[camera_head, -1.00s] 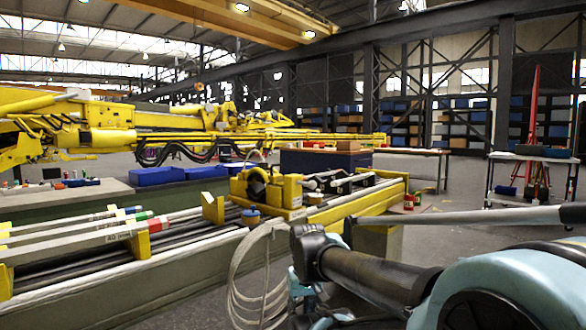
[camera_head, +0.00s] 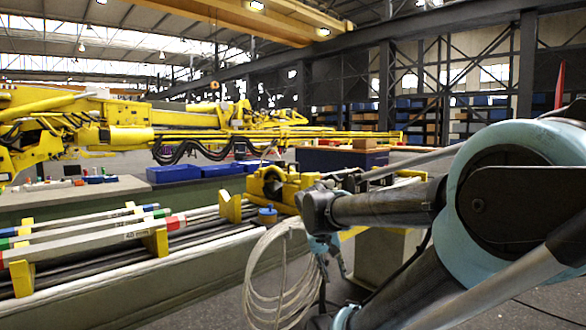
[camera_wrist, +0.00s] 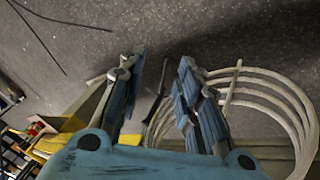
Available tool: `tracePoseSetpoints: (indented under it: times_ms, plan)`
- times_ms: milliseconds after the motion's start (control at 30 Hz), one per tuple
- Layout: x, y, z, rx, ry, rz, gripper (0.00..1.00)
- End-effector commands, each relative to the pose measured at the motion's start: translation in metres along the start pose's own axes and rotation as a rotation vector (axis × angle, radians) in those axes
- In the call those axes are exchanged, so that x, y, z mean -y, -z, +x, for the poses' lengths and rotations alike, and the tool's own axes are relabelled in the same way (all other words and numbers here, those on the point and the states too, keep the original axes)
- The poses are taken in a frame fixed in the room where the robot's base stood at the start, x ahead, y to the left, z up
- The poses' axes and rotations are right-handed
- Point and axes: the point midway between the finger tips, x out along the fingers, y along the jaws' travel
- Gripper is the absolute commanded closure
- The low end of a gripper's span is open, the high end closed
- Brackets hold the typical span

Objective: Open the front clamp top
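A yellow clamp block (camera_head: 294,191) with a dark ring sits on the long boom assembly, near the middle of the head view. My arm partly covers its right side. I cannot tell for sure which part is the front clamp top, or whether it is open. My gripper (camera_head: 331,258) hangs in front of and below the clamp in the head view, apart from it.
Coiled pale hose (camera_head: 262,290) hangs beside the boom bed, close to my gripper; it also shows in the wrist view (camera_wrist: 284,88). Rods with coloured ends (camera_head: 90,237) lie on the left. Blue bins (camera_head: 180,173) stand behind.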

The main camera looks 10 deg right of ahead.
Motion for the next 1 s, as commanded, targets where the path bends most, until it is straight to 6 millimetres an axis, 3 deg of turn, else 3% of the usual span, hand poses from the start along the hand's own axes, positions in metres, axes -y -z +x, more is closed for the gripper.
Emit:
tracePoseSetpoints:
  times_ms: [33,233,467,767,1000]
  plan:
    - [-0.003,0.02,-0.008,-0.017,-0.039,0.012,0.69]
    - [-0.014,0.091,-0.036,-0.105,-0.198,0.091,0.69]
    - [-0.008,0.177,-0.072,-0.254,-0.355,0.19,0.69]
    - [0.032,0.284,-0.125,-0.516,-0.503,0.326,0.69]
    - [0.088,0.356,-0.171,-0.768,-0.563,0.438,0.69]
